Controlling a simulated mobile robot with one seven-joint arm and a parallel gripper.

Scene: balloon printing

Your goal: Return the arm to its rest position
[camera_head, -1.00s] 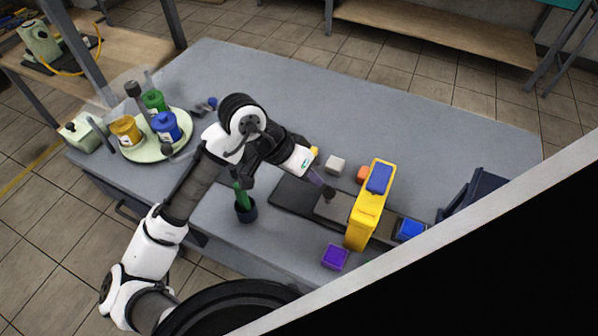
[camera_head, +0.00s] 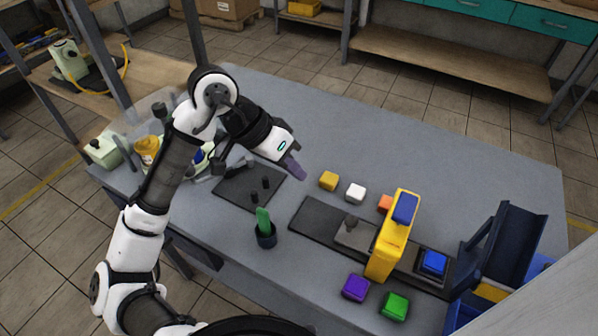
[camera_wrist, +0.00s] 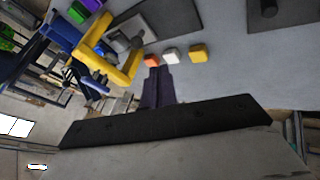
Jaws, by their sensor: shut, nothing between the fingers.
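My gripper (camera_head: 297,172) is raised above the grey table (camera_head: 405,150), left of the yellow and white blocks. Its purple-grey fingers are together and empty. In the wrist view the closed fingers (camera_wrist: 158,86) point at the table, with the orange, white and yellow blocks beyond their tips. My arm is bent, with its elbow high over the left part of the table, and it partly hides the round tray of coloured jars.
A yellow press (camera_head: 392,238) stands on a dark base. Yellow (camera_head: 328,180), white (camera_head: 355,193), purple (camera_head: 355,287) and green (camera_head: 395,305) blocks lie around it. A dark cup (camera_head: 265,236) holds a green item. A dark blue chute (camera_head: 505,245) stands at right. The table's far side is clear.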

